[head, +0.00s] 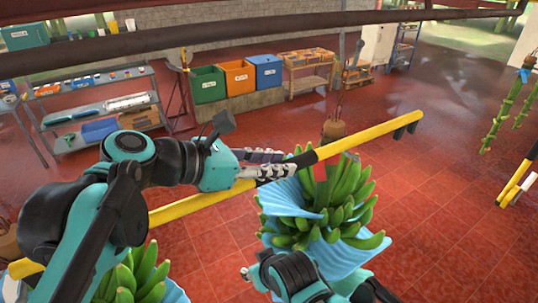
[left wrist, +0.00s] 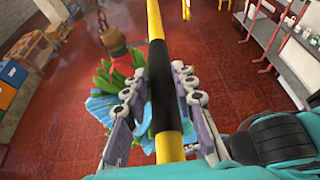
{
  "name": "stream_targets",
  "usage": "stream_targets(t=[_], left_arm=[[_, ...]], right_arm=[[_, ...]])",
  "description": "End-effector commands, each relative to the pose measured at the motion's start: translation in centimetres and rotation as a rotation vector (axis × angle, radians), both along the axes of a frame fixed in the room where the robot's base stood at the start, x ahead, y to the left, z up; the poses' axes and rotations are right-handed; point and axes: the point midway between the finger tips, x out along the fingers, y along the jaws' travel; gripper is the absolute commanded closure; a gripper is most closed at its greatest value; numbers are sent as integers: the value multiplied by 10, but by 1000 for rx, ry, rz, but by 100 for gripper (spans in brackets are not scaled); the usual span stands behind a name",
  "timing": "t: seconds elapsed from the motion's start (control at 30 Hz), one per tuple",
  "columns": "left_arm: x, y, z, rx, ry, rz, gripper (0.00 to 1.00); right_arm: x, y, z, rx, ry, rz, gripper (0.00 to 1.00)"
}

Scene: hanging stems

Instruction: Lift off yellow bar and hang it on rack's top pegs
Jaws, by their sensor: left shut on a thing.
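The yellow bar (head: 370,135) runs diagonally through the head view, from lower left to upper right, with a black middle section. Two short black pieces (head: 405,130) show under its far end; I cannot tell whether they belong to the bar or to a support. My left gripper (head: 268,170) is shut on the bar at its black section. In the left wrist view the fingers lie on both sides of the bar (left wrist: 155,22). I cannot pick out the rack's top pegs with certainty.
Green banana bunches with blue wraps hang close by, one (head: 318,205) beside the gripper and one (head: 135,280) at lower left. Dark rails (head: 200,42) cross the top. Bins (head: 238,76) and shelves (head: 95,105) stand behind. Green stems (head: 508,105) hang at right. Red floor is open between.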

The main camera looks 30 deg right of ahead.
Motion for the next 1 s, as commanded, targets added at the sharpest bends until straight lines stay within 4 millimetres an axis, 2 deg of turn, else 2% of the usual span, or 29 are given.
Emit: stream_targets(t=[0.6,1.0], left_arm=[[-48,-2,1,0,0,0,100],[-53,-2,0,-1,0,1,100]], right_arm=[[0,0,7,0,0,0,60],[0,0,8,0,0,0,60]])
